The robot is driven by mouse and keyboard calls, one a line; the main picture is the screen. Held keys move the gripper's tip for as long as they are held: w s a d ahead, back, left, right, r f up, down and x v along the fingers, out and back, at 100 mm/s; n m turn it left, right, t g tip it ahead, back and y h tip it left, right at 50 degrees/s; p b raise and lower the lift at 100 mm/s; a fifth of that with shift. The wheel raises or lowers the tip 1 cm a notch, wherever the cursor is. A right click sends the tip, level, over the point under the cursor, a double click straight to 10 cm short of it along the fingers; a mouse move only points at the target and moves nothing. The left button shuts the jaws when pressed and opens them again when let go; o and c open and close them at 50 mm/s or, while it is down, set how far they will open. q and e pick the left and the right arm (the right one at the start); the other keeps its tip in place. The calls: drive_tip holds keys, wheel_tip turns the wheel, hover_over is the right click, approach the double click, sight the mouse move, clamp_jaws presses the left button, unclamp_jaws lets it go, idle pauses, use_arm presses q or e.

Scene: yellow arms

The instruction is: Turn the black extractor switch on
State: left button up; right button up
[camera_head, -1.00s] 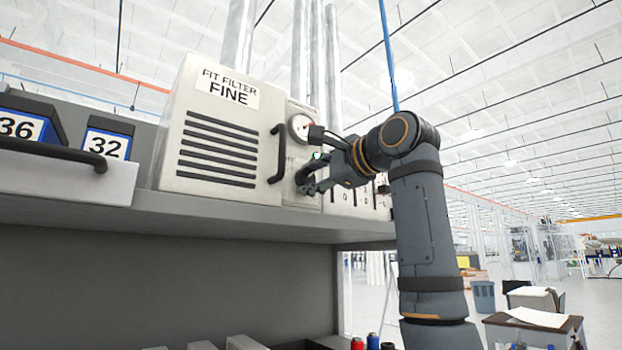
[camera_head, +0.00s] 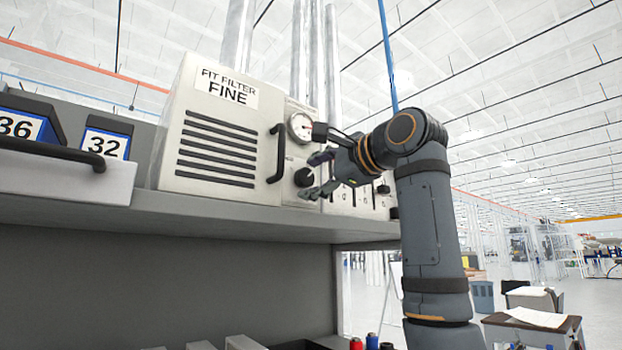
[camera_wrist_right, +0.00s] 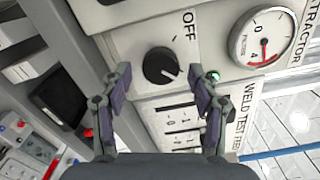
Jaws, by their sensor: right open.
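The black extractor switch (camera_head: 304,177) is a round knob on the pale panel right of the filter box. In the right wrist view the knob (camera_wrist_right: 160,67) sits below the OFF label (camera_wrist_right: 188,26), with a small pale mark at its lower right side. A green lamp (camera_wrist_right: 213,74) shows beside my right fingertip there. My right gripper (camera_head: 314,175) is open, its fingers spread on either side of the knob in the wrist view (camera_wrist_right: 160,82). My left gripper is not in view.
A round gauge (camera_head: 301,126) is above the knob, and a black handle (camera_head: 277,153) is to its left. A row of small switches (camera_wrist_right: 180,125) lies beside the panel. The grey shelf (camera_head: 230,222) runs underneath.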

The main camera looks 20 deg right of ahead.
drive_tip(key=v, duration=1.1)
